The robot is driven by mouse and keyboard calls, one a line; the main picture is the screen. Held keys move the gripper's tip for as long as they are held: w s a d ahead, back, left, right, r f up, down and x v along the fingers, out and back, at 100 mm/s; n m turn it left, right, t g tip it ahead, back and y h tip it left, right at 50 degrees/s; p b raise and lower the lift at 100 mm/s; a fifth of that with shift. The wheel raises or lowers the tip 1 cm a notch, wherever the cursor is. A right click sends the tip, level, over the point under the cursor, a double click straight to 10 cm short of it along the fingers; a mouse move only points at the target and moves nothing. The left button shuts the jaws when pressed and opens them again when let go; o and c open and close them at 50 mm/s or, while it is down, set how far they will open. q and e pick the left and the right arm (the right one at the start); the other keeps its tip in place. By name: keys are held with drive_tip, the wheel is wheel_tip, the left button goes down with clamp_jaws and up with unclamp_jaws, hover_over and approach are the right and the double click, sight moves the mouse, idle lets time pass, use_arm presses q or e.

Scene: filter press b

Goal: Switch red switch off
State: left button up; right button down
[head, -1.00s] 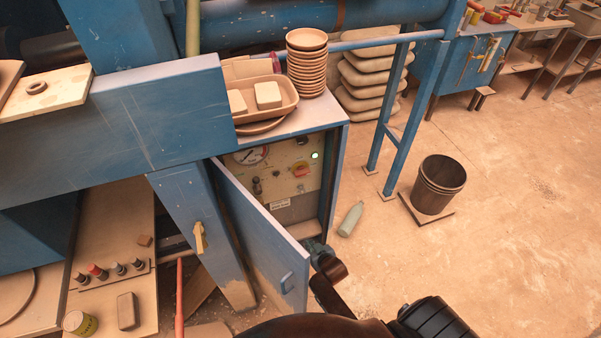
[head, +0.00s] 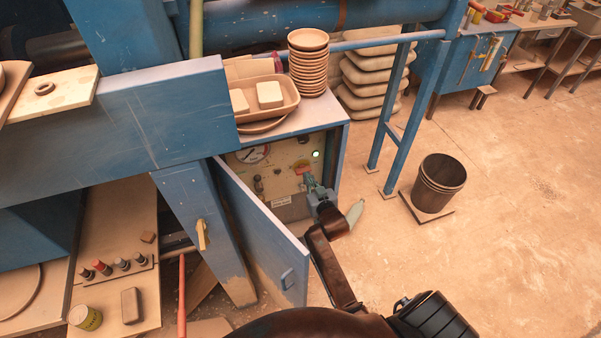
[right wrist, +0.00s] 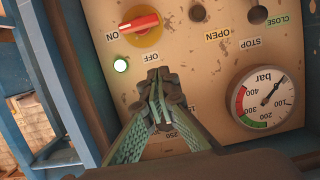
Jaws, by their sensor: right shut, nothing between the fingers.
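The red switch (right wrist: 140,23) is a red handle on a yellow round base on the beige control panel (right wrist: 195,70). In the right wrist view its handle lies toward the ON label (right wrist: 112,36). The OFF label (right wrist: 150,57) is between the switch and my gripper in the picture. My right gripper (right wrist: 155,76) is shut and empty, its tips just below the OFF label in the picture, apart from the switch. In the head view the right gripper (head: 308,180) is in front of the panel, just below the switch (head: 302,168). My left gripper is not in view.
A green lamp (right wrist: 121,64) glows beside the switch. A pressure gauge (right wrist: 263,98) and dark buttons (right wrist: 198,13) share the panel. The open blue cabinet door (head: 262,240) stands left of my right arm.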

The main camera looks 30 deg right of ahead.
drive_tip(key=b, duration=0.2)
hover_over(297, 173)
drive_tip(key=s, duration=0.2)
drive_tip(key=shift+d+f, duration=0.15)
drive_tip(key=shift+f, duration=0.4)
drive_tip(key=shift+d+f, duration=0.15)
drive_tip(key=shift+f, duration=0.4)
drive_tip(key=f, duration=0.2)
drive_tip(key=shift+w+f, duration=0.2)
drive_tip(key=shift+f, duration=0.8)
drive_tip(key=shift+a+f+n+h+b, duration=0.2)
drive_tip(key=shift+n+h+b, duration=0.15)
drive_tip(key=shift+n, duration=0.35)
drive_tip(key=shift+a+f+n, duration=0.15)
drive_tip(key=shift+f+n, duration=0.05)
drive_tip(key=shift+n, duration=0.3)
drive_tip(key=shift+a+f, duration=0.2)
drive_tip(key=shift+f, duration=0.15)
